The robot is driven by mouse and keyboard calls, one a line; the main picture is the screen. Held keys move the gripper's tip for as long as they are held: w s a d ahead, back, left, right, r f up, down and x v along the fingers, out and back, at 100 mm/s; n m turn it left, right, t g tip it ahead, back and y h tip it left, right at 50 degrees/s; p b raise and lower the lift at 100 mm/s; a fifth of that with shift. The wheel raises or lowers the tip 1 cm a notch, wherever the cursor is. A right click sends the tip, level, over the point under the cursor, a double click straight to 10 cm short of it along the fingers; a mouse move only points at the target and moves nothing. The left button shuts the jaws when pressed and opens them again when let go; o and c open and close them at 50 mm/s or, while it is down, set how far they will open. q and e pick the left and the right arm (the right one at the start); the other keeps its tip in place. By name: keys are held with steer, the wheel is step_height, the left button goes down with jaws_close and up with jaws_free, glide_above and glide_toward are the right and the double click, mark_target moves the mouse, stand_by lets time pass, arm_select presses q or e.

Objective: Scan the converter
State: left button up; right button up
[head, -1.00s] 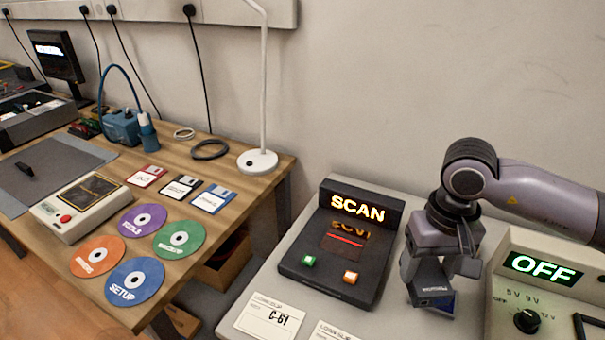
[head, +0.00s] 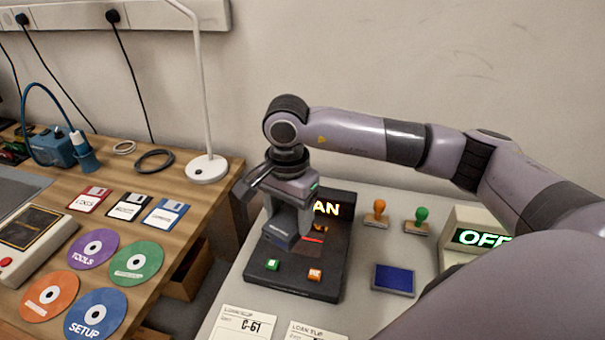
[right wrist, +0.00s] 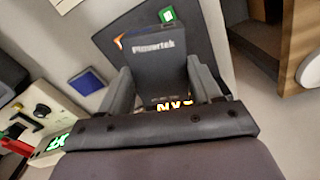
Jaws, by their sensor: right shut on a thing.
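The converter is a small dark box with pale lettering; it shows in the head view (head: 281,236) and in the right wrist view (right wrist: 155,62). My right gripper (head: 292,222) is shut on it, with a finger on each side in the right wrist view (right wrist: 162,88). It holds the converter over the left part of the black scanner (head: 330,272). The scanner has a lit sign, partly hidden by the gripper, a red line on its face, and a green and an orange button. I cannot tell whether the converter touches the scanner. My left gripper is out of view.
Right of the scanner are an orange stamp (head: 377,214), a green stamp (head: 418,221) and a blue pad (head: 393,280). A box reading OFF (head: 462,222) is partly behind my arm. Loan slips (head: 243,325) lie in front. The wooden desk (head: 140,192) at left holds discs and floppies.

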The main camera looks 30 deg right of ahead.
steer(key=m, duration=0.1)
steer(key=d+m, duration=0.1)
steer(key=m, duration=0.1)
steer(key=w+r+m+p, duration=0.1)
steer(key=shift+d+m, duration=0.15)
steer(key=shift+m, duration=0.25)
steer(key=m, duration=0.3)
steer(key=d+m+p, duration=0.1)
steer(key=shift+w+d+r, duration=0.1)
steer(key=shift+w+r, duration=0.2)
steer(key=shift+r, duration=0.1)
steer(key=shift+w+d+f+m+b, duration=0.2)
steer(key=shift+d+f+m+b, duration=0.25)
steer(key=shift+f+m, duration=1)
steer(key=shift+w+d+f+m+b, duration=0.3)
steer(key=shift+d+f+m, duration=0.3)
steer(key=shift+m, duration=1.6)
steer(key=shift+w+d+f+m+b, duration=0.15)
steer(key=shift+d+f+m+b, duration=0.35)
steer(key=shift+f+m, duration=0.95)
steer(key=shift+r+m, duration=0.4)
steer(key=shift+r, duration=0.05)
steer(key=shift+r, duration=0.1)
steer(key=shift+r+p, duration=2.2)
steer(key=shift+r, duration=0.7)
